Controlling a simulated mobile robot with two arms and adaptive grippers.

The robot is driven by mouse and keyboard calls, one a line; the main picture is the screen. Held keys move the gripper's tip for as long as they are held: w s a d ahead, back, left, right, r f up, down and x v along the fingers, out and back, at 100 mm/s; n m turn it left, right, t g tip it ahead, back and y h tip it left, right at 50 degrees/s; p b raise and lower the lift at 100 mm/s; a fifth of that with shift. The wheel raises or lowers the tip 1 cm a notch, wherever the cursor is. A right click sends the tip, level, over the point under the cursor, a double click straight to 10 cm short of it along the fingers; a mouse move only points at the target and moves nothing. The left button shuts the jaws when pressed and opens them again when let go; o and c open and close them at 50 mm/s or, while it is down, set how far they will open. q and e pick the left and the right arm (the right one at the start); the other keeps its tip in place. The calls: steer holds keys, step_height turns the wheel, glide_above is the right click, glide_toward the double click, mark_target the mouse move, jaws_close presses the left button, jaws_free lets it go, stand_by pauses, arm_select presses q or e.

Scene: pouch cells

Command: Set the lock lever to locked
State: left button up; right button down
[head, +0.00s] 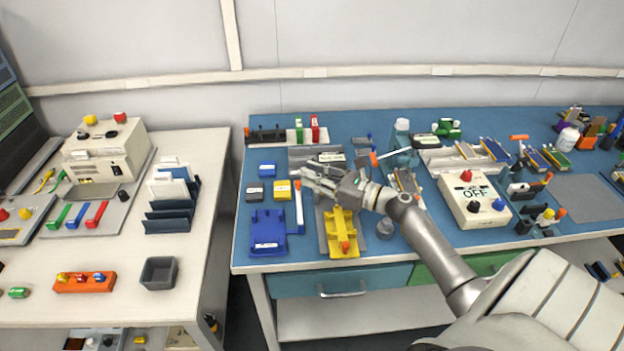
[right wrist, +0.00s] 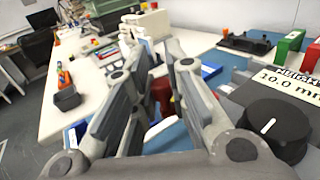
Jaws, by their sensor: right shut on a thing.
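My right gripper (head: 312,180) is over the grey fixture (head: 303,155) on the blue bench. In the right wrist view its fingers (right wrist: 172,62) are close together, with a red piece (right wrist: 160,88) showing between them. I take this piece for the grip of the lock lever; the fingers hide most of it. The gripper is shut on it. In the head view the gripper covers the lever, so its position cannot be read. A black knob (right wrist: 275,125) with a white line and a height label (right wrist: 286,92) are beside the gripper. My left gripper is not in view.
A yellow cradle (head: 341,235) stands in front of the gripper, and a blue one (head: 268,230) is to its left. Small blue, black and yellow blocks lie nearby. A white box reading OFF (head: 474,200) stands to the right. A pale table (head: 110,225) is at left, across a gap.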

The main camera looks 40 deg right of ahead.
steer(key=shift+y, duration=0.3)
steer(key=c, duration=1.4)
jaws_free()
steer(key=v, duration=1.2)
steer(key=shift+s+r, duration=0.1)
steer(key=shift+r, duration=0.1)
